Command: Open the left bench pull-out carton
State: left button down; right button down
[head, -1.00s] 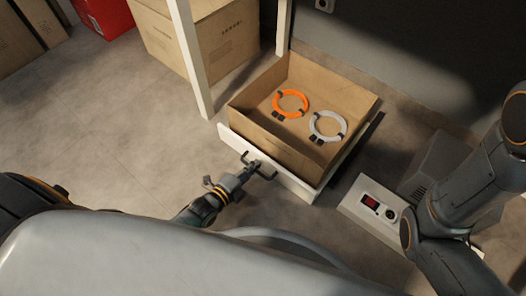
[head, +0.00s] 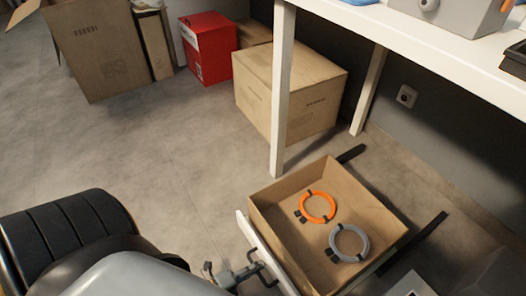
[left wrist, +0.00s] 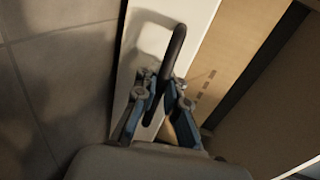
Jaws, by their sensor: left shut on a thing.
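The pull-out carton (head: 262,222) is an open brown box with a white front panel (head: 254,240), drawn out from under the bench in the head view. Dark rails (head: 424,236) show behind it. An orange ring (head: 317,207) and a grey ring (head: 349,243) lie inside. My left gripper (head: 250,272) is at the dark bar handle on the panel. In the left wrist view, the gripper's fingers (left wrist: 163,90) are shut on the handle (left wrist: 174,48), one on each side. The white panel (left wrist: 150,35) lies behind it. My right gripper is not in view.
The white bench (head: 440,50) stands above and behind, with a leg (head: 282,100) near the carton's back left. A closed carton (head: 290,95), a red box (head: 207,50) and another carton (head: 95,48) stand further back. Open floor (head: 150,150) lies left.

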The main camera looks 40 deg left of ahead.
pick_arm(q)
jog(key=shift+s+a+r, duration=0.1)
dwell(0.3)
jog(key=c, duration=1.4)
grip_release()
jog(key=shift+c, duration=0.2)
jog(key=v, duration=1.2)
jog(key=shift+s, duration=0.2)
